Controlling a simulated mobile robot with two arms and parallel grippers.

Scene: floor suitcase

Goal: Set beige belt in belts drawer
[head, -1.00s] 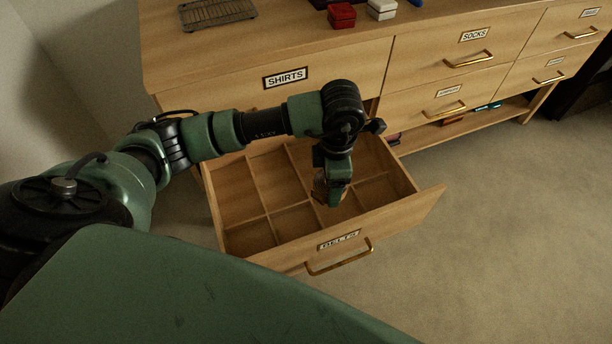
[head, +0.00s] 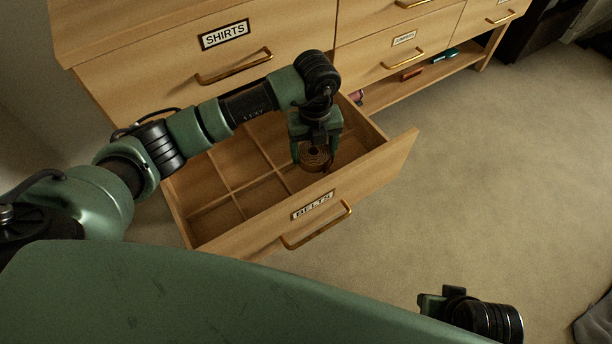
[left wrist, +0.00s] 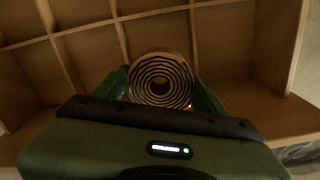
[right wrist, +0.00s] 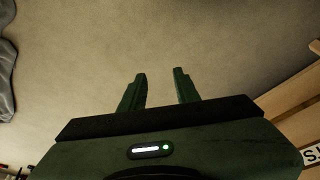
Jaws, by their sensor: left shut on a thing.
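The beige belt (head: 314,161) is rolled into a coil and looks tan-brown in the head view. My left gripper (head: 317,150) points down and is shut on it, one finger on each side. The coil is over the front right part of the open belts drawer (head: 375,172); I cannot tell whether it touches the drawer floor. In the left wrist view the coil (left wrist: 160,82) shows its spiral end between the fingers. My right gripper (right wrist: 161,90) is open and empty over bare carpet in the right wrist view.
Thin dividers (head: 232,190) split the drawer into several compartments; those in view look empty. The closed shirts drawer (head: 225,70) is above. A low shelf (head: 425,78) with small items is to the right. Open carpet (head: 480,170) lies right of the drawer.

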